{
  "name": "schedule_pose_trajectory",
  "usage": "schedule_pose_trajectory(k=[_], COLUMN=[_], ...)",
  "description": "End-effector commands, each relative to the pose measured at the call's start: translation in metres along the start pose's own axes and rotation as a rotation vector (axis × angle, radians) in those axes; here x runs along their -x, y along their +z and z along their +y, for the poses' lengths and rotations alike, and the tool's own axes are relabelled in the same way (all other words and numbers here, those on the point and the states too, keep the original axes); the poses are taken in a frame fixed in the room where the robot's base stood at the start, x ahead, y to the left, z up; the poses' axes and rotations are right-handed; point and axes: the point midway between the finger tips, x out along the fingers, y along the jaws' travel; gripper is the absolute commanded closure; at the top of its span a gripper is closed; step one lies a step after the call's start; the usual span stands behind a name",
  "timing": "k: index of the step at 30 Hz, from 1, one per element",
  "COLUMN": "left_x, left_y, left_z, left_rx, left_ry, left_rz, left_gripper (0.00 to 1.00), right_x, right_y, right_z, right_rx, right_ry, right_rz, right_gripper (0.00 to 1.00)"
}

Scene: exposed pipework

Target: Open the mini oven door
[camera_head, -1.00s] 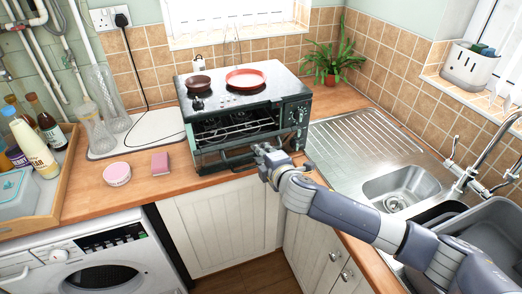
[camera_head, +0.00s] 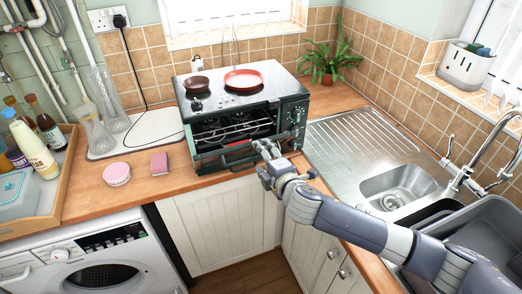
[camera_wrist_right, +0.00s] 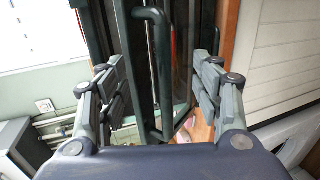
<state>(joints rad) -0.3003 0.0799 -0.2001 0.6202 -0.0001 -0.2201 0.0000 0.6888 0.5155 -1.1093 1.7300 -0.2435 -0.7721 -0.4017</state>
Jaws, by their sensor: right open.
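The mini oven (camera_head: 285,92) stands on the counter, with a dark body and knobs on its right side. Its front shows a wire rack inside, and the door (camera_head: 222,160) seems tilted partly down along the lower front; its exact angle is hard to tell. My right gripper (camera_head: 262,150) is at the right part of the door front, by the handle. In the right wrist view, the dark door handle (camera_wrist_right: 153,75) runs between the two spread fingers of my right gripper (camera_wrist_right: 160,85), with gaps on both sides. My left gripper is not in view.
A red plate (camera_head: 244,79) and a small brown dish (camera_head: 197,84) sit on the oven. A pink sponge (camera_head: 159,162) and a round pink-lidded tub (camera_head: 117,173) lie to the left. A potted plant (camera_head: 328,62) stands behind.

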Motion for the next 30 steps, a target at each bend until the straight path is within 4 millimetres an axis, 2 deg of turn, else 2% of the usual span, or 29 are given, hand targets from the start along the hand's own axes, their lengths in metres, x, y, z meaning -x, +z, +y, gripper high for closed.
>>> schedule_pose_trajectory(k=[16,30], left_x=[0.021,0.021], left_y=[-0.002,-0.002], left_z=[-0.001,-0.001], left_rx=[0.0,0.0], left_ry=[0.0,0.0], left_rz=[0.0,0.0], left_gripper=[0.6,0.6], right_x=[0.062,0.067], right_y=[0.0,0.0], right_z=[-0.019,-0.021], right_rx=[0.0,0.001], right_ry=[-0.002,0.0], right_rz=[0.0,-0.001], right_gripper=[0.4,0.4])
